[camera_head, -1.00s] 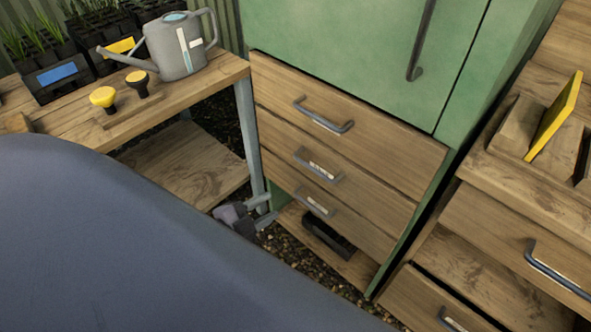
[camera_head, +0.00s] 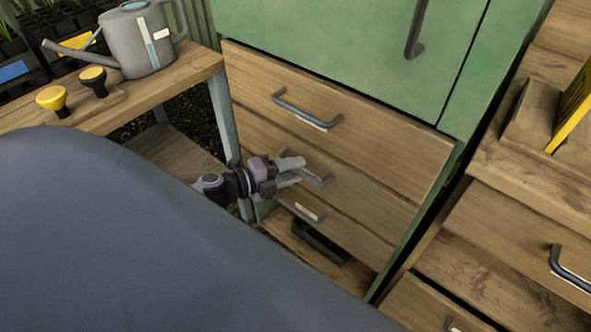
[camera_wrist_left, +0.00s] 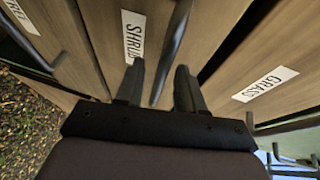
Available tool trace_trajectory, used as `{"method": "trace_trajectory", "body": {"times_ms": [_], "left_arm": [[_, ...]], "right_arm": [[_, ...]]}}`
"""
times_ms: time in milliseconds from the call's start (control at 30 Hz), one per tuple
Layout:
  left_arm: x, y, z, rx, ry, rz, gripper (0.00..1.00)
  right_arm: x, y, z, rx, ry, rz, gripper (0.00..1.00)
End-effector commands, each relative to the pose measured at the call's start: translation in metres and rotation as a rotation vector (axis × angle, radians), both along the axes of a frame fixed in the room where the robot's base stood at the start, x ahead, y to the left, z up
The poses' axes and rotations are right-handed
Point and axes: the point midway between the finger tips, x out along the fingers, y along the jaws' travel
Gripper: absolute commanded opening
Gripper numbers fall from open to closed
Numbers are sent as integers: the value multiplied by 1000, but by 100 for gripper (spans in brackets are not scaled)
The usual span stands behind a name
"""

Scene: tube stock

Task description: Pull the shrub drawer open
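The shrub drawer (camera_head: 350,200) is the middle one of three wooden drawers in the green cabinet, and its front looks flush with the others. In the left wrist view its label (camera_wrist_left: 133,37) shows as SHRUB, partly covered by a finger. Its dark bar handle (camera_head: 318,181) also shows in the left wrist view (camera_wrist_left: 175,42), running between my fingers. My left gripper (camera_head: 297,170) is open at this handle, with a finger on either side; whether they touch it I cannot tell. My right gripper is not in view.
The top drawer (camera_head: 390,140) reads GRASS in the wrist view; the bottom drawer (camera_head: 335,228) has its own handle. A wooden bench (camera_head: 185,85) with a watering can (camera_head: 140,52) stands left. Another wooden drawer unit (camera_head: 510,230) stands close on the right.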

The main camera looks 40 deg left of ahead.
Motion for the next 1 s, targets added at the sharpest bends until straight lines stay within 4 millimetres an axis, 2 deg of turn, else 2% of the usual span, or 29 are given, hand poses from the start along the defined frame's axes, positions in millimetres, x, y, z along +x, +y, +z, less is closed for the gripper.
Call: {"method": "trace_trajectory", "body": {"times_ms": [133,433,533,567,833,1000], "left_arm": [[7,-4,-1,0,-1,0,38],[8,-4,-2,-1,0,0,38],[8,-4,-2,-1,0,0,6],[8,-4,-2,-1,0,0,0],[6,-4,-2,-1,2,0,0],[-4,-4,-2,-2,4,1,0]], "right_arm": [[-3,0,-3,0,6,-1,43],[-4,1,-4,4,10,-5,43],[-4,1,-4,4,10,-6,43],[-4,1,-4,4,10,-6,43],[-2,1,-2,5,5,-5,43],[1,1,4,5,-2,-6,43]]}}
